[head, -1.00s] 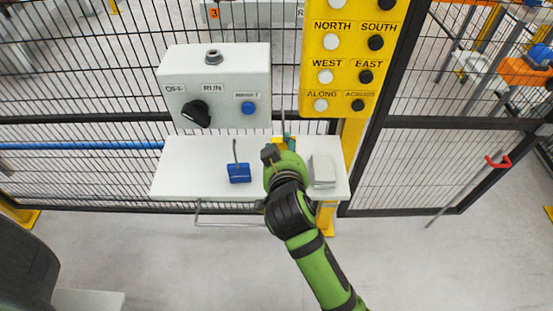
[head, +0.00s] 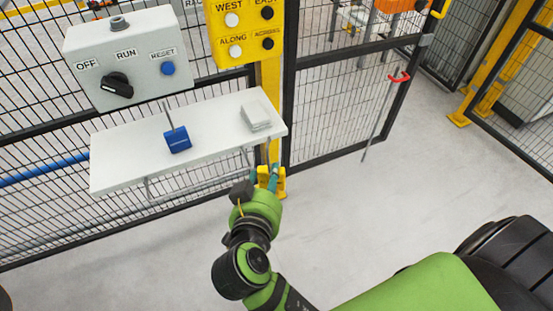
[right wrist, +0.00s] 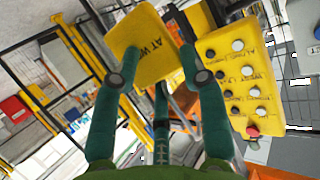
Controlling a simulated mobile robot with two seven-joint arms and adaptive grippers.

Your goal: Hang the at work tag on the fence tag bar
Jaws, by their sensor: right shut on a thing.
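The yellow at work tag (right wrist: 143,38), with part of its black lettering showing, is between the fingertips of my right gripper (right wrist: 160,58) in the right wrist view. That gripper is shut on it. In the head view my right gripper (head: 262,180) is low in front of the shelf, near the foot of the yellow post, and the tag cannot be told clearly from the yellow behind it. My left gripper is not in view.
The white shelf (head: 112,172) holds a blue padlock (head: 177,140) and a pale stacked block (head: 256,117). Above are a grey control box (head: 133,62) and a yellow button panel (head: 243,30). Mesh fence stands behind. The floor at right (head: 400,180) is open.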

